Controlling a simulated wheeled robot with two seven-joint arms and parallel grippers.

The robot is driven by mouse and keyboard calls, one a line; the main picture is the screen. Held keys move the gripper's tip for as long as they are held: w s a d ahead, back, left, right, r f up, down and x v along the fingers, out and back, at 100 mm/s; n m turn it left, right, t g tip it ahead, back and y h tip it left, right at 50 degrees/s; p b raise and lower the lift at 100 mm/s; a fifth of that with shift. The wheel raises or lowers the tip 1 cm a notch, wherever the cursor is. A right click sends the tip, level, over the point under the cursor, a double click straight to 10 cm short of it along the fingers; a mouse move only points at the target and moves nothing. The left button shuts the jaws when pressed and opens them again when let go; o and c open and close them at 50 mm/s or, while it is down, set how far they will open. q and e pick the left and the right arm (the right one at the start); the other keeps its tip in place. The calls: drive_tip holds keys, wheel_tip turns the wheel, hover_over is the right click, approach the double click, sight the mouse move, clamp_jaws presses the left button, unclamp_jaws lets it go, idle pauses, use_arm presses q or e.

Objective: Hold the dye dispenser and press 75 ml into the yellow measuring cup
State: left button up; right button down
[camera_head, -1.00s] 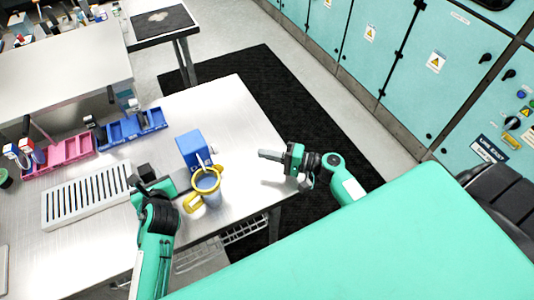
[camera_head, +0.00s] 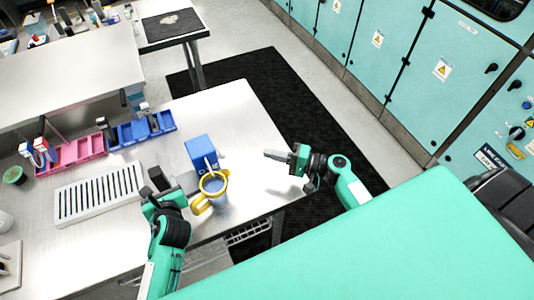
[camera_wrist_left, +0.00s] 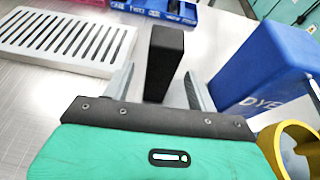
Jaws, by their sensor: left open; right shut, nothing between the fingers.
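The blue dye dispenser (camera_head: 201,153) stands upright on the steel table. Its white spout reaches over the yellow measuring cup (camera_head: 221,178), which stands against its near side. In the left wrist view the dispenser (camera_wrist_left: 262,75) is at the right, lettered DYE, with part of the yellow cup (camera_wrist_left: 278,150) at the lower right edge. My left gripper (camera_head: 176,181) is open, left of the dispenser and apart from it. My right gripper (camera_head: 270,155) is shut and empty, right of the dispenser and pointing left. The cup's liquid level cannot be read.
A black block (camera_wrist_left: 165,50) stands between and beyond my left fingertips. A white slotted rack (camera_head: 100,195) lies to its left. Blue bins (camera_head: 143,131) and pink bins (camera_head: 70,155) stand behind.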

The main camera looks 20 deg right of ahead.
use_arm(q)
drive_tip(key=p+v, duration=0.3)
drive_tip(key=v, duration=0.2)
drive_tip(key=shift+s, duration=0.1)
idle(0.7)
